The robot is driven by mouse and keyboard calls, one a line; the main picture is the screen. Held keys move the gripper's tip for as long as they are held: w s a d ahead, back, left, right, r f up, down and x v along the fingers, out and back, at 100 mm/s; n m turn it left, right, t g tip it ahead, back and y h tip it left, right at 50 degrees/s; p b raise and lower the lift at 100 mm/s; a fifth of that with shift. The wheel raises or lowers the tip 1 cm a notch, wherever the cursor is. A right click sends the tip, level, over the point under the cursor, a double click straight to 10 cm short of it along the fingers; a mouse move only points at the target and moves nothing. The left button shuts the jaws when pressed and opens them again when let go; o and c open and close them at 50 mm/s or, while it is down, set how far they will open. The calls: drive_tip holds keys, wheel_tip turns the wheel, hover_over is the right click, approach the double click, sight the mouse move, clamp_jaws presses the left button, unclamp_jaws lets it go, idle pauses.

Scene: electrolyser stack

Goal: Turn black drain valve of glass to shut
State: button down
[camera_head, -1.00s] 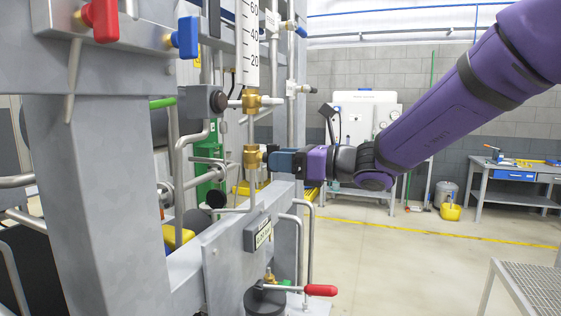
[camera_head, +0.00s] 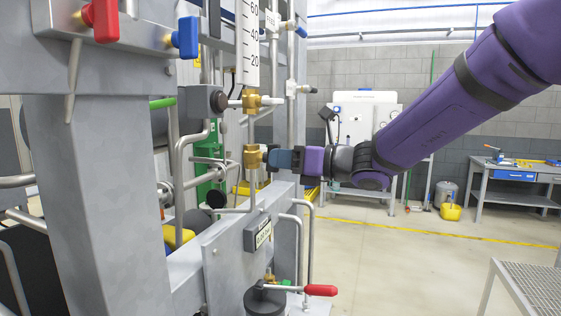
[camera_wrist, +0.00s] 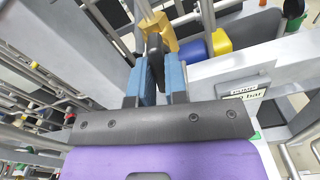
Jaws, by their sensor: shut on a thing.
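The black drain valve handle (camera_wrist: 154,52) sits between the blue jaws of my gripper (camera_wrist: 155,80) in the wrist view. The handle joins a brass valve body (camera_wrist: 184,43) under the sight glass scale. In the head view the brass valve body (camera_head: 252,157) is on a vertical pipe, and my gripper (camera_head: 272,159) reaches it from the right. The handle is mostly hidden by the jaws there. The white scale (camera_head: 251,45) with black numbers stands above, with another brass fitting (camera_head: 251,103) at its foot.
A red handle (camera_head: 104,20) and a blue handle (camera_head: 187,38) are at upper left. A red-gripped lever (camera_head: 320,290) is below my gripper. A labelled grey box (camera_head: 257,232) is under the valve. Free floor lies to the right.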

drive_tip(key=shift+m, duration=1)
drive_tip(key=m, duration=0.4)
drive_tip(key=shift+m, duration=0.3)
